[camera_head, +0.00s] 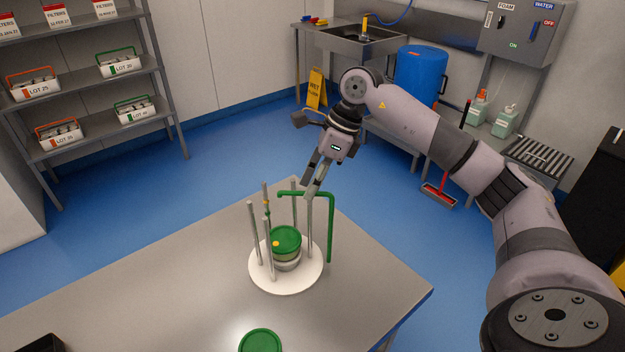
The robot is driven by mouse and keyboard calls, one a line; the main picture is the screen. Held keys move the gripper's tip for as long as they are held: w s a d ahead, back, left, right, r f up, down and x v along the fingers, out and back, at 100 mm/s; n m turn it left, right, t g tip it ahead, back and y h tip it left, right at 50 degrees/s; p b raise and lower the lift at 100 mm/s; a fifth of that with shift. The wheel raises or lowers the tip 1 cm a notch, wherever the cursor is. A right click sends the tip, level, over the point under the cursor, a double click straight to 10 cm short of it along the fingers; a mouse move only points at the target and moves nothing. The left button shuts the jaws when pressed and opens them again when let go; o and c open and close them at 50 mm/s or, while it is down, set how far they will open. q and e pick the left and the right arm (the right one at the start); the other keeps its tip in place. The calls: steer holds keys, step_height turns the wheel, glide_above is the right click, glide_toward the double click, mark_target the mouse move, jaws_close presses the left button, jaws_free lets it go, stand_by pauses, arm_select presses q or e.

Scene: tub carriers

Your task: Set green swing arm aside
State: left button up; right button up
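The green swing arm (331,228) is a bent bar at the right side of a carrier. Its upright stands by the round white base (262,279), and its top bar reaches left across the carrier, ending in a small hook. Several grey rods stand up from the base around a tub with a green lid (286,238). My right gripper (309,192) points down, with its fingertips at the swing arm's top bar. Whether the fingers touch or grip the bar cannot be made out. My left gripper is out of view.
The carrier stands on a grey table (190,285). Another green lid (260,341) shows at the bottom edge, and a dark object (40,346) at the lower left corner. The table left of the carrier is clear. Shelves, a sink and a blue barrel (420,75) stand beyond.

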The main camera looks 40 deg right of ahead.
steer(key=shift+f, duration=0.1)
steer(key=shift+c, duration=0.2)
jaws_close()
stand_by(0.7)
